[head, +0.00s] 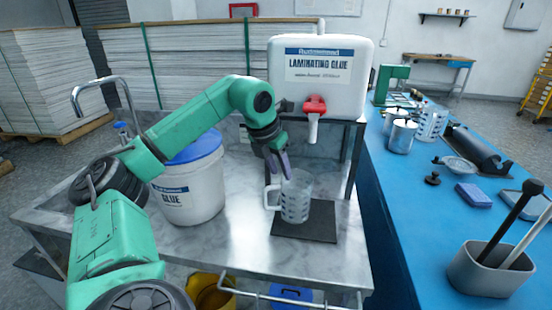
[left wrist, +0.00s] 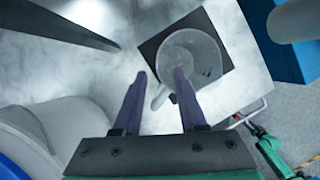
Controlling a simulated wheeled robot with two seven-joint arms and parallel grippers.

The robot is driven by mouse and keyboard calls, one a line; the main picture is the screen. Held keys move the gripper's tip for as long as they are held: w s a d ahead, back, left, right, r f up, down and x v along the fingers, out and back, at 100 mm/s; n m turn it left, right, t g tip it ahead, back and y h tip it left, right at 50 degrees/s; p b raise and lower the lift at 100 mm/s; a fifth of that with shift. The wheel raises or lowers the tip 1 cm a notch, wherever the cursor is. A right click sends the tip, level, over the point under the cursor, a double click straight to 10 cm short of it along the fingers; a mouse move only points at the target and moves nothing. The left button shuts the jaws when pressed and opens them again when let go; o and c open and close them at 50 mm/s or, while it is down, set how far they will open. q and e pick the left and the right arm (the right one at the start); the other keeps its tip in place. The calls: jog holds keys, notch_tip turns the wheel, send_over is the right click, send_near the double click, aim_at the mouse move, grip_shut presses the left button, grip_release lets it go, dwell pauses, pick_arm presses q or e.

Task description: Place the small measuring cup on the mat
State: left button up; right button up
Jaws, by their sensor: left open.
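A clear measuring cup (head: 297,197) with markings and a handle on its left stands upright on the dark square mat (head: 318,236). In the left wrist view I see the cup (left wrist: 203,58) from above, over the mat (left wrist: 152,48). My left gripper (head: 277,178) is at the cup's handle side, pointing down, its jaws apart. In the left wrist view the cup's handle shows between the two fingers of the gripper (left wrist: 158,82); I cannot tell whether either finger touches it. My right gripper is in neither view.
A white glue bucket (head: 188,188) with a blue lid stands left on the marble cart top. A glue tank (head: 320,95) with a red tap sits behind on a stand. The blue bench (head: 400,195) at right holds another clear measuring cup (head: 432,124), metal cans and a grey holder (head: 485,272).

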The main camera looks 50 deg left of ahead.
pick_arm(q)
jog(key=v, duration=0.6)
jog(key=shift+p, duration=0.3)
